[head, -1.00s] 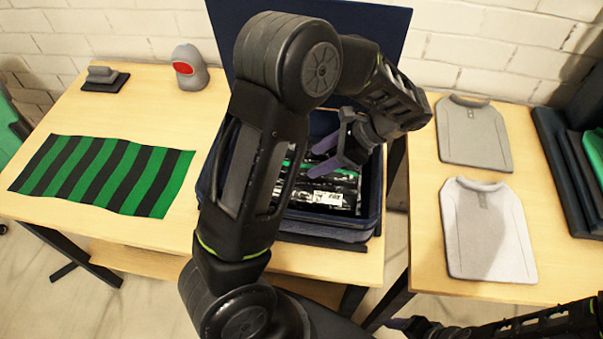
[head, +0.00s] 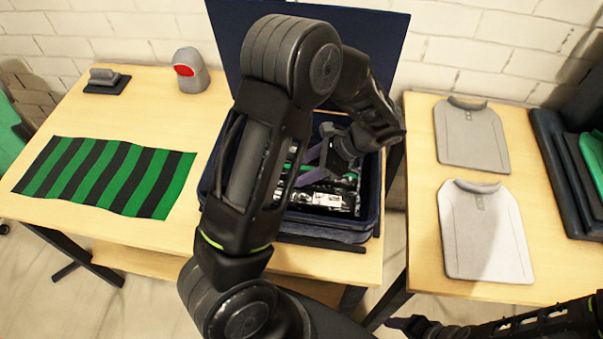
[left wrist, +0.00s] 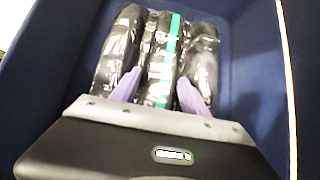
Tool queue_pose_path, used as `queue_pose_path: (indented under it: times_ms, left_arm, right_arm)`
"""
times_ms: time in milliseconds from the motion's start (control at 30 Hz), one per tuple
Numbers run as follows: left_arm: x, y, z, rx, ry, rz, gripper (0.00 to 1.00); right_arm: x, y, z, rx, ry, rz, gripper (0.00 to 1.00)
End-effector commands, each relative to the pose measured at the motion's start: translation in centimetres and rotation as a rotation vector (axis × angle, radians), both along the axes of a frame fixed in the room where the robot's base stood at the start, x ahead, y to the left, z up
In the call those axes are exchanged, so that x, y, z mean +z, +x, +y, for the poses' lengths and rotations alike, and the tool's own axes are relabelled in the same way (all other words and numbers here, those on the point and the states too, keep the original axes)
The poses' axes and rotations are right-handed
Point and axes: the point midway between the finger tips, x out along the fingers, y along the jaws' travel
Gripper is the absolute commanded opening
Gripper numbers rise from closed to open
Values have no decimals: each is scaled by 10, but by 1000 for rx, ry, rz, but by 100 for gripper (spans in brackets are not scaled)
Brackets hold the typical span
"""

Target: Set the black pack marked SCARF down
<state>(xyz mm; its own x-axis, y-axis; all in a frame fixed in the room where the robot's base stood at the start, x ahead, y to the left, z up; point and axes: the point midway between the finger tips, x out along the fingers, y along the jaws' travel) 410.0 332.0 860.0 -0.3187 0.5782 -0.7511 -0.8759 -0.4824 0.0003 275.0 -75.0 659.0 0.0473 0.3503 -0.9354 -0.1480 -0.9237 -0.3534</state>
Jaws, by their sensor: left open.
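My left gripper (head: 308,168) is open inside the blue case, low over the packs. In the left wrist view its two purple fingers (left wrist: 158,78) point down on either side of the middle pack (left wrist: 160,66), a black glossy pack with a green stripe and white lettering. A gap shows between the fingers. Dark glossy packs lie on its left (left wrist: 118,48) and right (left wrist: 202,60). The lettering is too small to read, so I cannot tell which is marked SCARF. My right gripper (head: 412,325) is at the bottom edge, its jaws unclear.
The blue case (head: 372,205) stands on the wooden table with its lid (head: 395,50) raised behind. A green-and-black striped cloth (head: 105,175) lies at left. Two grey garments (head: 487,232) lie on the right table, beside dark folded items (head: 560,170). Bare wood surrounds the cloth.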

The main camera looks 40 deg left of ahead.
Motion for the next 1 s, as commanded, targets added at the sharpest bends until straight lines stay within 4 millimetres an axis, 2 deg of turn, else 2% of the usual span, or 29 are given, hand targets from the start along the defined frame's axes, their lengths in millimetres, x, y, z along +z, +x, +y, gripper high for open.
queue_pose_path:
  times_ms: [267,900,1000]
  left_arm:
    - [0,0,0,0,0,0,53]
    - [0,0,0,0,0,0,1]
    - [0,0,0,0,0,0,0]
  right_arm:
    - [0,0,0,0,0,0,67]
    - [0,0,0,0,0,0,67]
    - [0,0,0,0,0,0,67]
